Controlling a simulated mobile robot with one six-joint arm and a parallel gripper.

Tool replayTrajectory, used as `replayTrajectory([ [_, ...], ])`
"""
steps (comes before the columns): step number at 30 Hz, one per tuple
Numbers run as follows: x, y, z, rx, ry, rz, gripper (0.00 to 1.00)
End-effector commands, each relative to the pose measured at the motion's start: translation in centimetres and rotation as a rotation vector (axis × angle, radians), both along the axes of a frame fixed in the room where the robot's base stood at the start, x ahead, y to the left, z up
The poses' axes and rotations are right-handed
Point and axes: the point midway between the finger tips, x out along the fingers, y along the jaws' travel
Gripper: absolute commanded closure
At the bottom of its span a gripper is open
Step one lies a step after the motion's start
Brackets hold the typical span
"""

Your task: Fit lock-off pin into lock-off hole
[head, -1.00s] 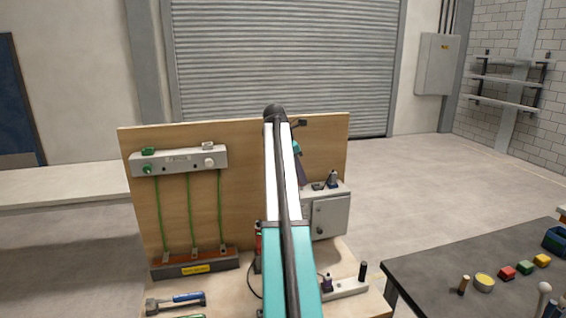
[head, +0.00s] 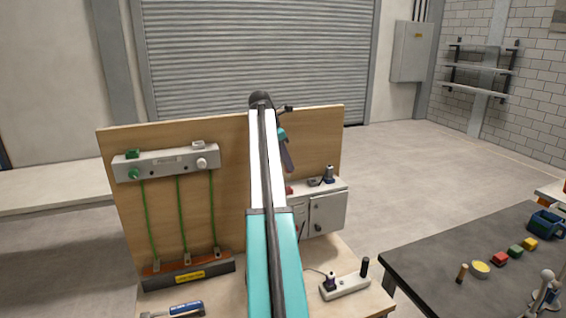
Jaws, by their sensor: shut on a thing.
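My arm reaches up the middle of the head view and bends over at a dark joint near the top of the wooden board (head: 225,125). A short teal and dark part of it shows right of the bend. My gripper's fingertips are hidden, so I cannot see what they hold. I cannot make out the lock-off pin or the lock-off hole. A grey cabinet (head: 327,212) with a dark knob stands by the board's right side, partly behind my arm. A small red spot (head: 289,190) shows at its top left, too small to identify.
A grey bar (head: 167,163) with green cords running to a lower block (head: 188,273) is on the board's left. A pale block with dark pegs (head: 345,287) lies at the front. A dark table (head: 430,262) with coloured blocks stands right. Open floor lies behind it.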

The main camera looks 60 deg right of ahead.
Motion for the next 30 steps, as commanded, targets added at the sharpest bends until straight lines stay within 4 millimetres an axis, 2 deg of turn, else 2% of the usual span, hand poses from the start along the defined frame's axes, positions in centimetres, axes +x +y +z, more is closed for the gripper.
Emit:
replayTrajectory([
  [11, 0.1, 0.2, -0.5, -0.001, 0.001, 0.003, 1.0],
  [30, 0.2, 0.2, -4.0, -0.001, 0.0, 0.002, 1.0],
])
